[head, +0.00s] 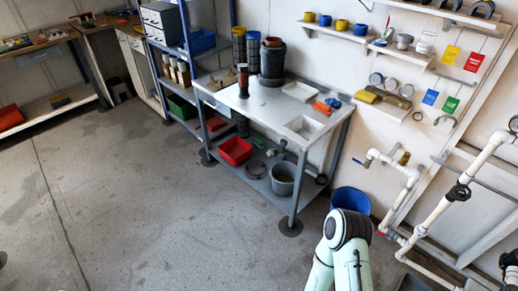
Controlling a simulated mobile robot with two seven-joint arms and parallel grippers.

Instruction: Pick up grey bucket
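The grey bucket (285,178) stands upright on the lower shelf of the steel workbench, toward the shelf's right end. Its open rim faces up and its wall shows between the bench legs. The tabletop is above it. Part of my pale green arm shows at the bottom, right of centre, in front of the bench. Neither of my grippers can be seen, and nothing is touching the bucket.
The workbench (234,95) has a front leg right of the bucket. A red bin (235,151) is further left on the lower shelf. A blue bucket (350,199) stands on the floor at right, near white pipes (465,180). The floor in front is clear.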

